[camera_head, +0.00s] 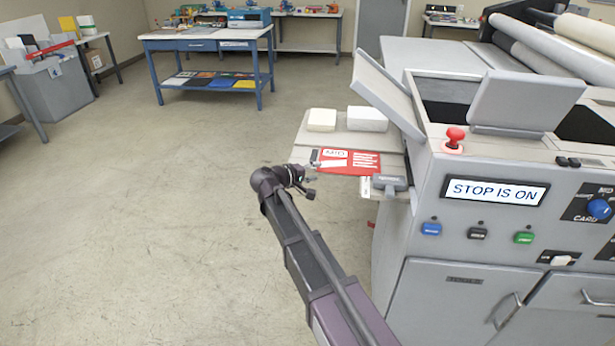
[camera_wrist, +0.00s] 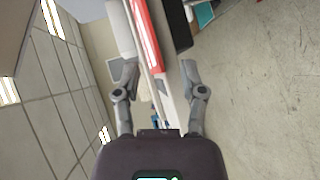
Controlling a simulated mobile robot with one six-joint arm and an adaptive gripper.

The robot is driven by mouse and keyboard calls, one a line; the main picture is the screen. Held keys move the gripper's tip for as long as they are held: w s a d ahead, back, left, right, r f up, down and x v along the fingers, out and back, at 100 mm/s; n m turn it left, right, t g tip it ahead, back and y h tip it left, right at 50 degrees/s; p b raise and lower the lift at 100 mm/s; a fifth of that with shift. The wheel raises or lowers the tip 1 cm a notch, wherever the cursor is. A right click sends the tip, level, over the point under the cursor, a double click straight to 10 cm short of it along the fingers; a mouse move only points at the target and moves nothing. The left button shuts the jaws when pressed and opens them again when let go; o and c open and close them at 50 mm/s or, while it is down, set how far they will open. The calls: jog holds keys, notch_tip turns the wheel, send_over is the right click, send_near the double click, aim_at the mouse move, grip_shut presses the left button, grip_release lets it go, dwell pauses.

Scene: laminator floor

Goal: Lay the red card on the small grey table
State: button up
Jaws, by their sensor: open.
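The red card (camera_head: 350,162), with white print, lies flat on the grey side shelf (camera_head: 300,152) at the left of the large machine. I cannot tell whether this shelf is the small grey table. My gripper (camera_head: 309,184) is at the card's left front corner, near the shelf's front edge. In the wrist view my gripper (camera_wrist: 159,72) is open, with a finger on each side. The card shows there as a narrow red strip (camera_wrist: 146,35), seen nearly edge-on, beyond the fingertips and nearer the left finger. I cannot tell whether either finger touches it.
Two pale blocks, a cream one (camera_head: 321,119) and a white one (camera_head: 367,119), stand behind the card. A grey device (camera_head: 389,184) sits at the shelf's right front. The machine (camera_head: 480,200) displays "STOP IS ON". A blue workbench (camera_head: 205,36) stands far back; open floor lies left.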

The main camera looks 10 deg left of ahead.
jog(key=shift+w+d+f, duration=0.2)
jog(key=shift+w+d, duration=0.2)
jog(key=shift+w, duration=0.05)
grip_shut()
